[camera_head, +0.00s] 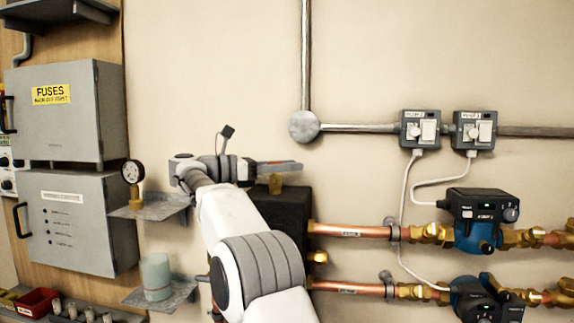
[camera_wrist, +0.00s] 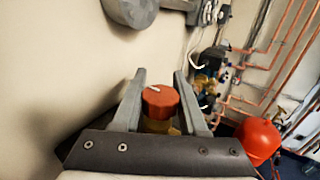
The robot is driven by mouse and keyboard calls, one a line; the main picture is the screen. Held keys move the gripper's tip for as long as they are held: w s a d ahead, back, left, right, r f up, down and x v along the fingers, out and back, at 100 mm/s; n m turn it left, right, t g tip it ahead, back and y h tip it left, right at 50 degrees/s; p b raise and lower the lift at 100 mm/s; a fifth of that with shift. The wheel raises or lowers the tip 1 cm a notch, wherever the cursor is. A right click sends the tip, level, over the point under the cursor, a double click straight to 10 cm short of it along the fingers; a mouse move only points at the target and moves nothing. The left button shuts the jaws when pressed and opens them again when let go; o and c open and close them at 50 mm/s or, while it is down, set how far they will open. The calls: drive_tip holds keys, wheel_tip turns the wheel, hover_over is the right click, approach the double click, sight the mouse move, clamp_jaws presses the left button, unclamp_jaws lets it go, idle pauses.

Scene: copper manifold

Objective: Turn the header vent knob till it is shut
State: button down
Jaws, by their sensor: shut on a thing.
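The header vent knob (camera_wrist: 160,101) is a red round cap with a white mark on its top, seen in the wrist view on a brass fitting (camera_wrist: 160,128). My gripper (camera_wrist: 160,82) has one finger on each side of the knob and is shut on it. In the head view my gripper (camera_head: 292,166) is above the dark header block (camera_head: 285,215), and a brass stub (camera_head: 276,183) shows just under the fingers. The red knob itself is hidden there. The white mark points up and to the left in the wrist view.
Copper pipes (camera_head: 350,231) with pumps (camera_head: 473,220) run right from the header. A gauge (camera_head: 132,172) stands on a shelf to the left, near grey cabinets (camera_head: 70,110). A round conduit box (camera_head: 304,126) is on the wall above. A red vessel (camera_wrist: 258,138) shows in the wrist view.

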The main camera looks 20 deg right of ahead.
drive_tip(key=shift+c, duration=2.2)
unclamp_jaws()
drive_tip(key=w+a+p, duration=0.1)
drive_tip(key=a+p, duration=0.4)
drive_tip(key=a, duration=1.2)
drive_tip(key=shift+a, duration=0.15)
